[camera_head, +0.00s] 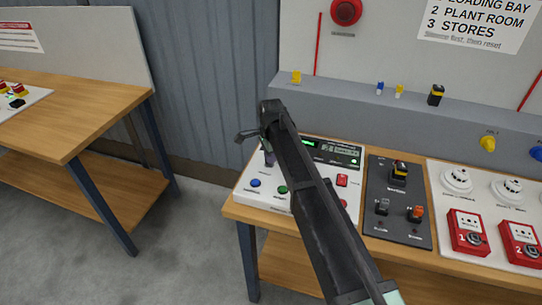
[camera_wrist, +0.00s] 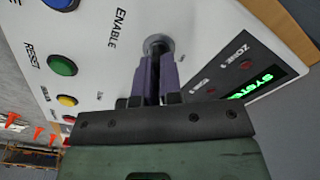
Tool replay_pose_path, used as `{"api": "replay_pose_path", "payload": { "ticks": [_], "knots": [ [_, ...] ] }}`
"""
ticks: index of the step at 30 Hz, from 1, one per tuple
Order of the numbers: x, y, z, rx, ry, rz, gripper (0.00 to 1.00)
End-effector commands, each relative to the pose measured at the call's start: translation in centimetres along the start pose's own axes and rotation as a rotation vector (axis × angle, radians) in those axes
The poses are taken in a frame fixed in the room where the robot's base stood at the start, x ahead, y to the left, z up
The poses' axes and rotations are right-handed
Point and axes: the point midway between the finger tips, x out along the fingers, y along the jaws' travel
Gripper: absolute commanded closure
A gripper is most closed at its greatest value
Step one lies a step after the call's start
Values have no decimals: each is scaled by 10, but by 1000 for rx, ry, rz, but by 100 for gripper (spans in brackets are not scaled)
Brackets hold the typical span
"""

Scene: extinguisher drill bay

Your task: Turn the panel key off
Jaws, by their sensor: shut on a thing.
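The white control panel (camera_head: 250,191) lies on the wooden bench, and its face fills much of the wrist view (camera_wrist: 107,50). In the wrist view my gripper (camera_wrist: 153,77) points at the round metal key switch (camera_wrist: 157,43) beside the word ENABLE. Its two purple-grey fingers are shut on the panel key, which is mostly hidden between them. I cannot tell the key's angle. In the head view my arm covers part of the panel and the key. A lit green display (camera_wrist: 268,85) reads "SYSTE..." in the wrist view.
Blue button (camera_head: 255,183), green button (camera_head: 282,189) and red switch (camera_head: 342,180) sit on the panel. To its right are a dark battery board (camera_head: 376,220) and red call points (camera_head: 467,232). Another bench (camera_head: 75,110) stands left, with open floor between.

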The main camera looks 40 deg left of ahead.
Motion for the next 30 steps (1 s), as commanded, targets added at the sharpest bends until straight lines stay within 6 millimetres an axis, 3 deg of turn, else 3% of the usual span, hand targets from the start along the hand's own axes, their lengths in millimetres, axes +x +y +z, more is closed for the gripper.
{"api": "replay_pose_path", "payload": {
  "ticks": [21, 30],
  "knots": [
    [0, -3, 1, -636, 0, 1, 100],
    [0, -4, 2, -832, 0, 1, 100]
  ]
}}
